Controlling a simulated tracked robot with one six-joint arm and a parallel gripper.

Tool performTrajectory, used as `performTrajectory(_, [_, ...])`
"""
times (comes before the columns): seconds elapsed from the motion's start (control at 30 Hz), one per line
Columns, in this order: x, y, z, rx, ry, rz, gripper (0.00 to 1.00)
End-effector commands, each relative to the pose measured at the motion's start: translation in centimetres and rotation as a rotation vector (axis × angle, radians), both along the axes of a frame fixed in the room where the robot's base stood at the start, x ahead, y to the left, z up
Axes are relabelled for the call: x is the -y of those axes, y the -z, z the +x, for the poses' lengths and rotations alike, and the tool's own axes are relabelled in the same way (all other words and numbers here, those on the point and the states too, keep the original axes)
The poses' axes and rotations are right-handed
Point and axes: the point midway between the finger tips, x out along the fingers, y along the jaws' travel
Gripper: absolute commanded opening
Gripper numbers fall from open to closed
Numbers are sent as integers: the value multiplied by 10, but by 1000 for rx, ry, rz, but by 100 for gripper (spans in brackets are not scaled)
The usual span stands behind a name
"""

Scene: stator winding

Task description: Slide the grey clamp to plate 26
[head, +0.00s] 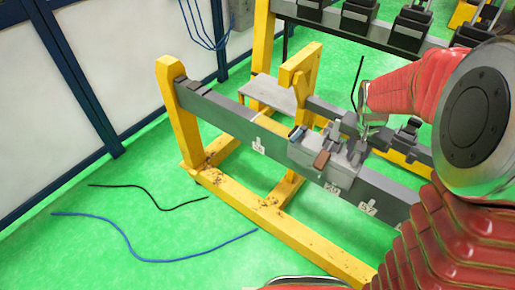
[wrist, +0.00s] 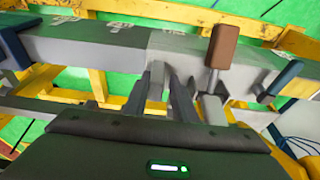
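The grey clamp (head: 345,162) sits around the long grey beam (head: 225,118) in the head view, with a brown handle (head: 321,159) and a blue handle (head: 298,132). The clamp also shows in the wrist view (wrist: 185,50). A small number plate (head: 332,188), too blurred to read surely, is on the beam's front just below the clamp. My gripper (head: 364,132) is at the clamp's back side. In the wrist view its two dark fingers (wrist: 160,80) stand slightly apart with a light grey part between their tips. Whether they grip it is unclear.
Another number plate (head: 367,208) is on the beam right of the clamp, and one (head: 258,145) is to its left. A yellow frame (head: 240,205) carries the beam. A blue cable (head: 140,255) and a black cable (head: 150,192) lie on the green floor.

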Motion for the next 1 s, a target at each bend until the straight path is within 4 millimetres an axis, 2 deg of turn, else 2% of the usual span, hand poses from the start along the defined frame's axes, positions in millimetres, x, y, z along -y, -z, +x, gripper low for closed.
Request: performTrajectory(1.0, [-60, 0, 41, 2, -1, 1, 22])
